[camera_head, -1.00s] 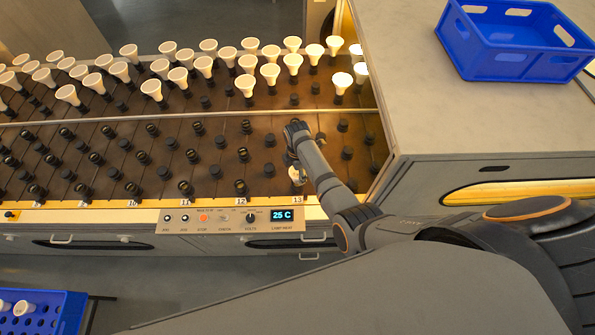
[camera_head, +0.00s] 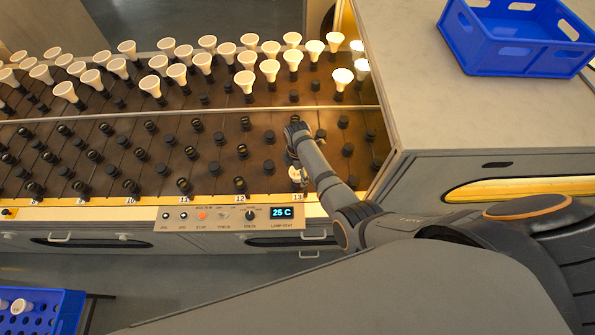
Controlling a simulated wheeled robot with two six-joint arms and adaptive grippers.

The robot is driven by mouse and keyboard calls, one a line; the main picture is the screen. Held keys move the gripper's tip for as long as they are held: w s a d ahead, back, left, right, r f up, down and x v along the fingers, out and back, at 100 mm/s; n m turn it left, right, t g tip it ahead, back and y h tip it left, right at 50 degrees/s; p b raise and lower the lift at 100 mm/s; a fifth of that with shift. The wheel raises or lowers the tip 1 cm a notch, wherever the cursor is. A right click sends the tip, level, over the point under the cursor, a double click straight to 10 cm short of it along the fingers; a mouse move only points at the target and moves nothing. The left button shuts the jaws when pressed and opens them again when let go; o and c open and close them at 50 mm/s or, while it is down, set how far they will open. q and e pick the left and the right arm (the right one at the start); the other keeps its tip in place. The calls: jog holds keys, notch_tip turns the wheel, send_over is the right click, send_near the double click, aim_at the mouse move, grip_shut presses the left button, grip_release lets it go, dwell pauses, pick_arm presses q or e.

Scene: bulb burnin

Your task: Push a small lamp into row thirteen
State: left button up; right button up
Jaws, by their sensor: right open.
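A small white lamp (camera_head: 297,174) shows at the front of row thirteen, just behind the "13" label, partly hidden by my right arm. My right gripper (camera_head: 291,158) is open, pointing down over this row close to the lamp; its fingertips are mostly hidden behind the wrist and forearm. I cannot tell whether it touches the lamp or how deep the lamp sits in its socket. My left gripper is out of view.
Rows of dark sockets (camera_head: 191,152) fill the brown board, with many white lamps (camera_head: 245,80) in the back part. A control panel (camera_head: 228,217) reads 25 C. An empty-looking blue crate (camera_head: 515,62) stands on the right counter. Another blue crate (camera_head: 68,312) at lower left holds small lamps.

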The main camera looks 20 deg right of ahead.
jog(key=shift+r, duration=0.15)
notch_tip(320, 180, up, 12)
dwell(0.4)
dwell(0.3)
